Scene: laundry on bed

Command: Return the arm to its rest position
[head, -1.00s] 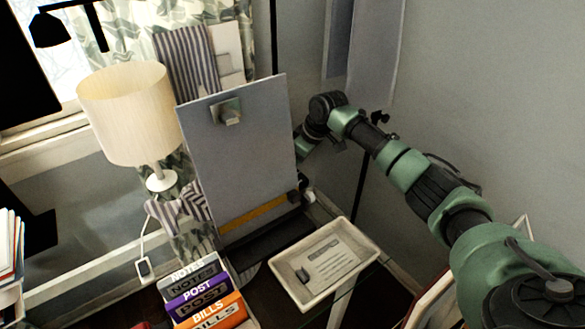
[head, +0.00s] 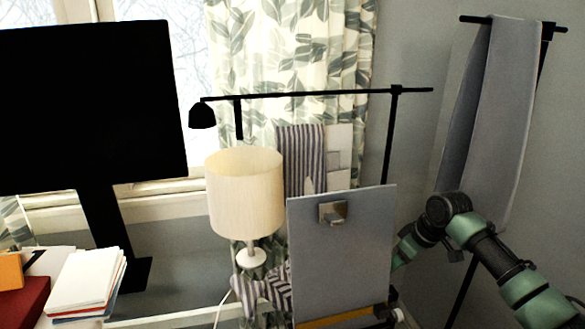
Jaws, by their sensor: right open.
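My right arm (head: 505,270), green and black, comes in from the lower right in the head view. It bends at a black joint below the hanging grey cloth, then runs down and left to the grey upright board (head: 342,255). My right gripper (head: 398,258) is at the board's right edge. It is mostly hidden by the board, and its fingers cannot be made out clearly. I see nothing held in it. My left arm and gripper are not in view.
A cream lamp (head: 245,192) stands left of the board, with striped cloth (head: 302,160) behind it. A black monitor (head: 92,105) and stacked papers (head: 85,282) are at the left. A thin black stand (head: 390,140) rises behind the board. Grey cloth (head: 492,125) hangs above my arm.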

